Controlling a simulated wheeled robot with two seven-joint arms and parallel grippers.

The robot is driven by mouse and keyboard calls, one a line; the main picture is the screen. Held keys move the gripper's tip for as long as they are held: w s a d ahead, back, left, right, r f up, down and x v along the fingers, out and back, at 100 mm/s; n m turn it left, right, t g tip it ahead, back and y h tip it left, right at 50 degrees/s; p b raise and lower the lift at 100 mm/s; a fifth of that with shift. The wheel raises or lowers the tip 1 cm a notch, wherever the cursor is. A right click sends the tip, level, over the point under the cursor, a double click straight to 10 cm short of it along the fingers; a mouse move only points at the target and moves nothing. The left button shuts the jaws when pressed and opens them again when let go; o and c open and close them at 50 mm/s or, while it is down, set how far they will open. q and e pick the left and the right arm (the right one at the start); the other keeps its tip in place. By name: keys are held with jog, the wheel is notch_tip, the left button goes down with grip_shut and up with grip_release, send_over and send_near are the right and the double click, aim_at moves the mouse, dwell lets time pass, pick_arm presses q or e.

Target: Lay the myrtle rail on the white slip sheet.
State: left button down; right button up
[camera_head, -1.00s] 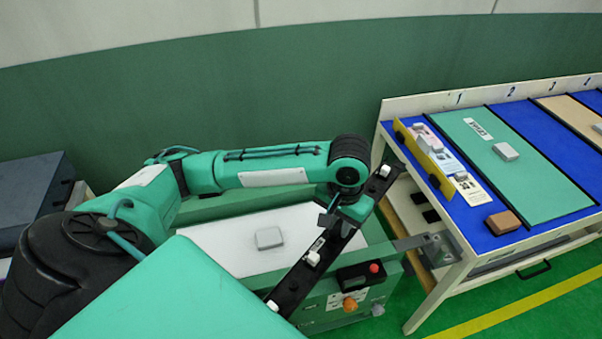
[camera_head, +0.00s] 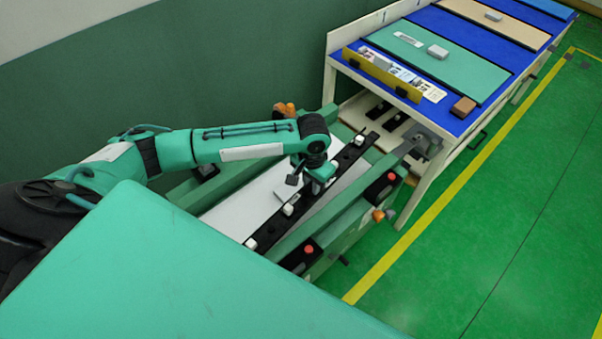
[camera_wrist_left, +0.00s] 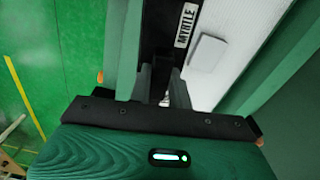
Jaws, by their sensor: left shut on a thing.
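The myrtle rail is a long black bar (camera_head: 338,166) with white clips on top. Its MYRTLE label (camera_wrist_left: 186,25) shows in the left wrist view. My left gripper (camera_head: 316,186) is shut on the rail near its middle, also seen in the left wrist view (camera_wrist_left: 165,88). The white slip sheet (camera_head: 232,212) lies in the green cart. The rail runs lengthwise over the sheet's right part in the head view; I cannot tell whether it touches. The sheet also shows right of the rail in the left wrist view (camera_wrist_left: 235,45). My right gripper is not in view.
The cart's green side beam (camera_head: 340,212) carries red-button boxes (camera_head: 299,257). A blue-topped table (camera_head: 460,106) with panels and a yellow rack (camera_head: 382,74) stands beyond.

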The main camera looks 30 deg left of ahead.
aim_at(307, 190)
pick_arm(q)
jog(key=shift+m, duration=0.7)
jog(key=f, duration=0.1)
jog(key=a+f, duration=0.1)
jog(key=f, duration=0.3)
jog(key=shift+w+a+f, duration=0.15)
jog(key=shift+w+a, duration=0.2)
notch_tip(307, 190, down, 6)
jog(key=b, duration=0.6)
jog(key=shift+r, duration=0.2)
jog(key=shift+f+b, duration=0.35)
jog(key=shift+b, duration=0.1)
jog(key=shift+f+b, duration=0.35)
jog(key=shift+b, duration=0.1)
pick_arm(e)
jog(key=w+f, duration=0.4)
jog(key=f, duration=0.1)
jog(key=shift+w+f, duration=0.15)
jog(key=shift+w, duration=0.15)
pick_arm(q)
jog(key=shift+f, duration=0.55)
jog(key=c, duration=1.2)
grip_release()
